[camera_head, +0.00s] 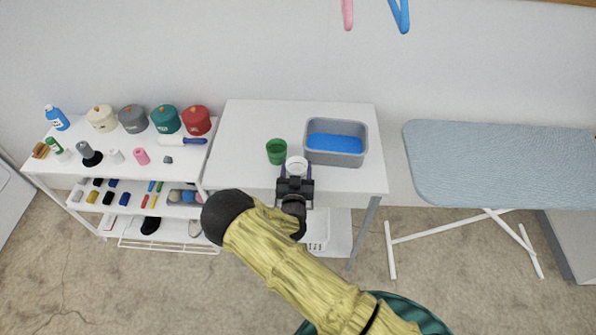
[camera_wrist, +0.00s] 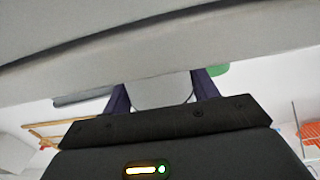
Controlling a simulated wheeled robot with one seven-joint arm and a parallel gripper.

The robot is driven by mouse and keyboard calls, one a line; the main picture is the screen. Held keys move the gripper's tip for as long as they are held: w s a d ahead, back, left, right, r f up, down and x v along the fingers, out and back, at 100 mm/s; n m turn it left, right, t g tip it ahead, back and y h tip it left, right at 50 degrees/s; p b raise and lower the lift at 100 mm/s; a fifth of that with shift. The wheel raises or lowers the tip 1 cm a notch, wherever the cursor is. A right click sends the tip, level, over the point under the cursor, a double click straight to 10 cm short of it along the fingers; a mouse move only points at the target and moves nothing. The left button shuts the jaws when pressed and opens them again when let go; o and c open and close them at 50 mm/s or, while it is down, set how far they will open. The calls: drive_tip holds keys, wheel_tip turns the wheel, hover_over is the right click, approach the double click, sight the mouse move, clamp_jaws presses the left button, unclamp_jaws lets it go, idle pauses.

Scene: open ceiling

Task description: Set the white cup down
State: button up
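The white cup (camera_head: 297,164) is between the two dark purple fingers of my gripper (camera_head: 296,171), over the front middle part of the white table (camera_head: 245,130). In the wrist view the cup's pale side (camera_wrist: 160,92) fills the space between the fingers (camera_wrist: 162,90). The fingers appear shut on it. I cannot tell whether its base touches the table. The green cup (camera_head: 277,152) stands on the table just left of the white cup. A bit of green (camera_wrist: 217,69) shows beside a finger in the wrist view.
A grey tub with a blue inside (camera_head: 336,158) stands close on the right. The table's left part is bare. A white shelf (camera_head: 190,155) with pots and bottles stands left; an ironing board (camera_head: 490,150) stands right. A large grey surface (camera_wrist: 160,35) crosses the wrist view.

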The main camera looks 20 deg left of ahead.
drive_tip(key=shift+s+a, duration=0.2)
drive_tip(key=shift+s, duration=0.05)
drive_tip(key=shift+c, duration=0.7)
drive_tip(key=shift+s+a, duration=0.25)
drive_tip(key=shift+w+d+r, duration=0.15)
drive_tip(key=shift+r, duration=0.55)
wheel_tip(320, 180, up, 9)
drive_tip(key=shift+f+b, duration=0.2)
drive_tip(key=shift+b, duration=0.45)
drive_tip(key=shift+d, duration=0.1)
